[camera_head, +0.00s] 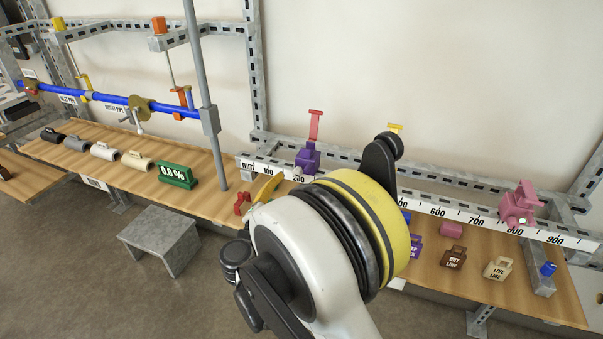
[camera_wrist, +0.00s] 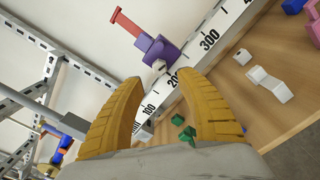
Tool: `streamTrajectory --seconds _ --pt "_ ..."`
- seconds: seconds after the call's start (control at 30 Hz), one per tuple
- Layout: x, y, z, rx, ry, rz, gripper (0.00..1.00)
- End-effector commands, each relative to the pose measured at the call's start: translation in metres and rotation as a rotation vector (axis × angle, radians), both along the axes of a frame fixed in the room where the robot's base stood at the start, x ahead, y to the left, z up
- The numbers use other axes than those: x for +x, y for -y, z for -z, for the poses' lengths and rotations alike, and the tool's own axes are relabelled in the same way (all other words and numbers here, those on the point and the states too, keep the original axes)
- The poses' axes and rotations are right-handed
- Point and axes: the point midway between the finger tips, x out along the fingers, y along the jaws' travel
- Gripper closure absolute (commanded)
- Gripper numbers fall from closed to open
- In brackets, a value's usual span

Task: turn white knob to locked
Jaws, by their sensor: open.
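A purple clamp (camera_head: 307,158) with a red arm on top sits on the white numbered ruler rail, near the 200 mark. A small white knob (camera_head: 298,173) shows at its lower front. In the wrist view the purple clamp (camera_wrist: 157,50) is beyond my fingertips, with the white knob (camera_wrist: 159,67) on its near side. My gripper (camera_wrist: 163,86) is open and empty, its two yellow fingers apart, with the knob ahead of the gap and not touched. In the head view only a yellow finger (camera_head: 266,188) shows; my arm hides the rest. I cannot tell the knob's turn position.
The ruler rail (camera_head: 470,223) runs along the wooden bench, with a pink clamp (camera_head: 519,204) farther right. White blocks (camera_wrist: 270,85) and small green pieces (camera_wrist: 187,134) lie on the bench. A grey upright post (camera_head: 205,100) and a green display (camera_head: 177,175) stand to the left.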

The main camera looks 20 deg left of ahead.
Motion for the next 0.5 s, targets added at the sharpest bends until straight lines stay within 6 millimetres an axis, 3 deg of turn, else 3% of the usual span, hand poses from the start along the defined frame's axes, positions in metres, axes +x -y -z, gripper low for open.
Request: streamTrajectory --seconds 0.2,0.5 --pt "0.043 0.005 0.003 0.001 0.0 0.003 0.57" --pt "0.066 0.005 0.0 0.002 0.0 0.0 0.57"
